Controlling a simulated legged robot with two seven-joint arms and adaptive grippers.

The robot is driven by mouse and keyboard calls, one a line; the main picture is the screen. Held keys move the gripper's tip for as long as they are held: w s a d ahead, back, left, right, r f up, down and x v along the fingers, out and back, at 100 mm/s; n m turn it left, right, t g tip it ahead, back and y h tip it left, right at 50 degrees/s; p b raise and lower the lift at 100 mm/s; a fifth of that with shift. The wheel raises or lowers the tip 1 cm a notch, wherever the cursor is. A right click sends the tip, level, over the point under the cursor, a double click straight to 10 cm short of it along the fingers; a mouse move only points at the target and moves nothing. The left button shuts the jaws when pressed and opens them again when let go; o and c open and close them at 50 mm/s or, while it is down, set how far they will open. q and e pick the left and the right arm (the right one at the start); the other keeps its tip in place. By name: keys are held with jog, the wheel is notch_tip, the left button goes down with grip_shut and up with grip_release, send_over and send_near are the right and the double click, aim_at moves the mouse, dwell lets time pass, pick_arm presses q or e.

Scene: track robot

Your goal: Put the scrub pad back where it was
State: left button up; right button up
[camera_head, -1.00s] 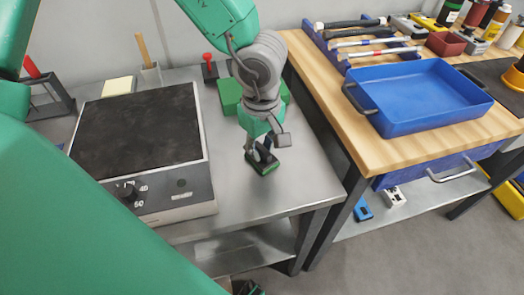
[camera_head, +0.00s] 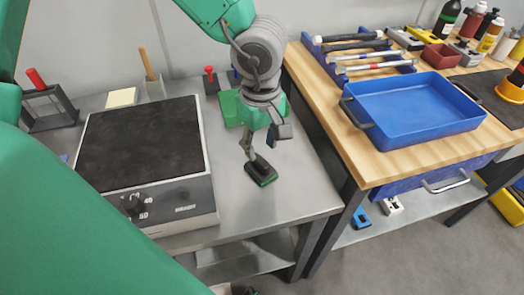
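The scrub pad (camera_head: 262,172), a small block with a dark top and a green underside, lies on the steel bench right of the hot plate, near the bench's right side. My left gripper (camera_head: 259,148) reaches down from the top just behind and above the pad. Its fingers are spread apart, one near the pad's back left edge and one off to the right. I cannot tell whether a finger still touches the pad. My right gripper is not in view.
A hot plate (camera_head: 150,205) with a dark top fills the bench's left. A green block (camera_head: 229,108) stands behind the gripper, beside a red-knobbed holder (camera_head: 210,78). A blue tray (camera_head: 425,128) sits on the wooden bench. Bare steel surrounds the pad.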

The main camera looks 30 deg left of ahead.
aim_at(261, 160)
pick_arm(q)
notch_tip(261, 160, up, 7)
jog(key=p, duration=0.1)
jog(key=shift+f+p, duration=0.15)
jog(key=shift+p, duration=0.25)
